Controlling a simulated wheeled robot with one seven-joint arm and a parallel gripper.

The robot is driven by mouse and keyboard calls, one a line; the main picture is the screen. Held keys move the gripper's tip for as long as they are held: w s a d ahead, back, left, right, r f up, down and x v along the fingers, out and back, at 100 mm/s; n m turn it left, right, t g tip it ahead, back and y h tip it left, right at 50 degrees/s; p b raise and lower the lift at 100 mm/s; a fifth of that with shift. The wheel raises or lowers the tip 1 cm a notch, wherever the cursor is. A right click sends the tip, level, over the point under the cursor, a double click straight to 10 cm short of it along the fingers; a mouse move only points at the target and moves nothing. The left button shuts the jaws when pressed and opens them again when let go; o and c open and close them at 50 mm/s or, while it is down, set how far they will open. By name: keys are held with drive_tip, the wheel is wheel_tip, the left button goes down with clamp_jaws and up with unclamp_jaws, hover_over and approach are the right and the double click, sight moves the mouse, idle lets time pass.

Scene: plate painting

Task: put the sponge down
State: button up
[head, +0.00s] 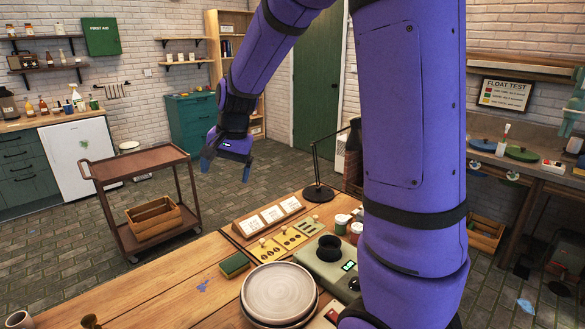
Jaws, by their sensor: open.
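A green and yellow block that looks like the sponge (234,264) lies on the wooden table (150,285), just left of the stacked plates. My gripper (226,173) hangs in the air beyond the table's far edge, with its fingers apart and nothing seen between them. It appears well above and away from the sponge.
Stacked pale plates (279,291) sit at the table's front. Behind them are a yellow board with knobs (290,237), a card holder (270,219), a green device (326,262), jars (342,223) and a black lamp (318,192). A brown cart (137,163) stands left. Bare wood lies left of the sponge.

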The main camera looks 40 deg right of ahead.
drive_tip(key=s+a+r+n+t, duration=0.1)
drive_tip(key=s+r+n, duration=0.3)
drive_tip(key=s, duration=0.9)
drive_tip(key=s+a+r+n+t+h, duration=0.1)
drive_tip(key=s+r+n, duration=0.4)
drive_tip(key=s, duration=0.8)
drive_tip(key=shift+s+a+r+t+h, duration=0.3)
drive_tip(key=shift+a+r+t, duration=0.15)
drive_tip(key=shift+r, duration=0.1)
